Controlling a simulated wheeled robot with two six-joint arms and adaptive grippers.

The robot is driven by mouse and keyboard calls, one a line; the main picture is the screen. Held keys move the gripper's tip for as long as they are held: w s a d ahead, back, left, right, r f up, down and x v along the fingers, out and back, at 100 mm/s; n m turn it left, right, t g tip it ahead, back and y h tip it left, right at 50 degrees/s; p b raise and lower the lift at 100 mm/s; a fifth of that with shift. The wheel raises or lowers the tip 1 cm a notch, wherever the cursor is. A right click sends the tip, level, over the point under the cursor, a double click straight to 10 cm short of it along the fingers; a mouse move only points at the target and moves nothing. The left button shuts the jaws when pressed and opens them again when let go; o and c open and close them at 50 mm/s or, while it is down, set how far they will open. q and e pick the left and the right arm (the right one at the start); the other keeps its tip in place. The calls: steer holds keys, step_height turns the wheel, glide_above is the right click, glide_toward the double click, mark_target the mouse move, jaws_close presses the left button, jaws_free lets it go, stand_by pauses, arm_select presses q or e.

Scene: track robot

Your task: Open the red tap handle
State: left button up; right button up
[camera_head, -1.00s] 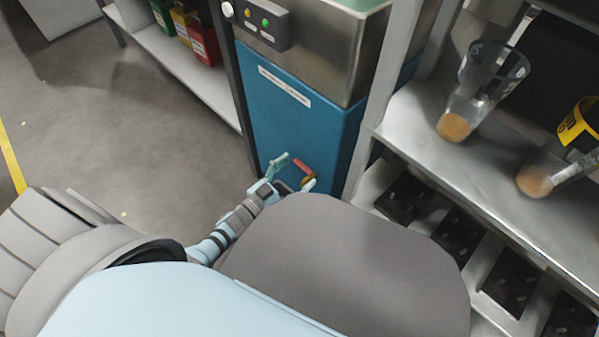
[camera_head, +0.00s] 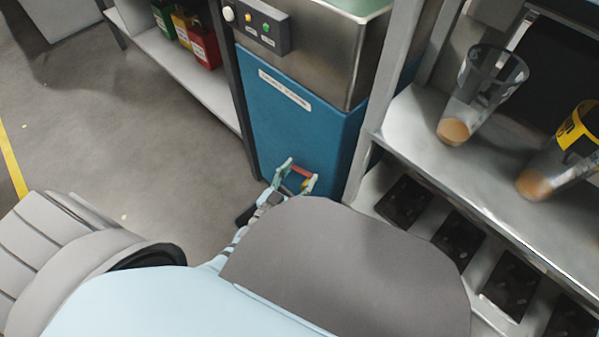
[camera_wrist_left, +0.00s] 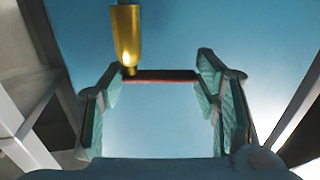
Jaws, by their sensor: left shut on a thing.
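The red tap handle (camera_head: 303,171) is a short red bar low on the front of the blue cabinet (camera_head: 300,130). In the left wrist view the handle (camera_wrist_left: 160,76) lies crosswise, with the brass tap body (camera_wrist_left: 126,38) at its left end. My left gripper (camera_head: 302,173) has its pale green fingers at the two ends of the handle and is shut on it. The left finger is close beside the brass tap. My own body hides much of the left arm. My right gripper is in neither view.
A metal shelf (camera_head: 420,110) on the right holds two clear cups with brown contents, above a lower shelf with dark blocks (camera_head: 455,235). A low shelf (camera_head: 185,75) at upper left holds coloured containers. Grey floor (camera_head: 130,130) lies open to the left of the cabinet.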

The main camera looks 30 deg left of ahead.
arm_select(q)
steer(key=shift+s+n+y, duration=0.1)
steer(key=shift+n+y, duration=0.2)
steer(key=shift+y, duration=0.2)
steer(key=o, duration=1.1)
steer(key=shift+o, duration=0.2)
steer(key=s, duration=1.2)
steer(key=shift+a, duration=0.4)
